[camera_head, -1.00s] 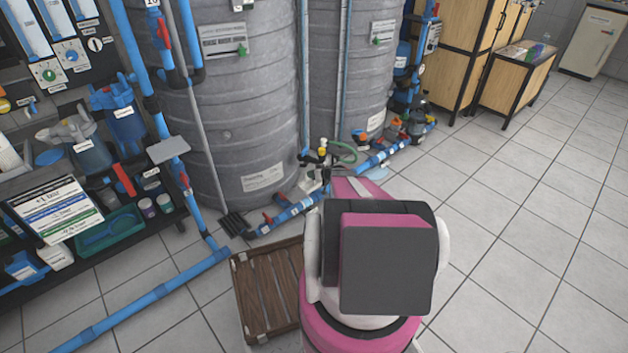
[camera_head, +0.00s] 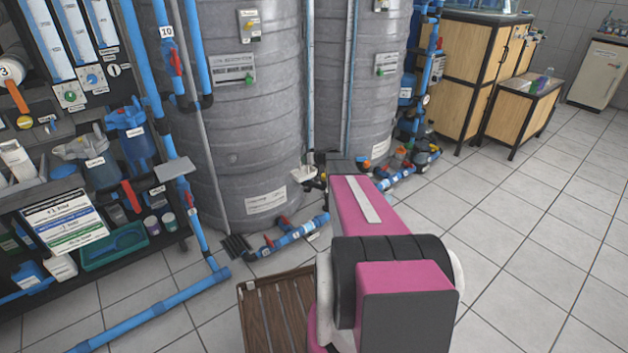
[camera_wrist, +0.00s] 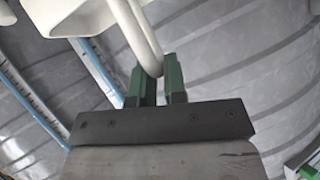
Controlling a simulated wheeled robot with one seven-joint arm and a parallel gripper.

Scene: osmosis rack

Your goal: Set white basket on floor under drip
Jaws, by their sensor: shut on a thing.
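In the wrist view my gripper (camera_wrist: 157,74), with green fingers, is shut on the looped handle of the white basket (camera_wrist: 68,16). The basket's body is cut off by the upper left edge of that view. In the head view a small white piece (camera_head: 302,173) shows beside the end of my arm, in front of the tanks; I cannot tell whether it is part of the basket. My arm hides the gripper there. No falling drip can be made out.
Two big grey tanks (camera_head: 230,130) stand ahead, with blue floor pipes (camera_head: 298,232) at their feet. A wooden slatted platform (camera_head: 275,308) lies beside my arm. A cluttered shelf (camera_head: 95,250) is on the left. The tiled floor (camera_head: 520,240) on the right is clear.

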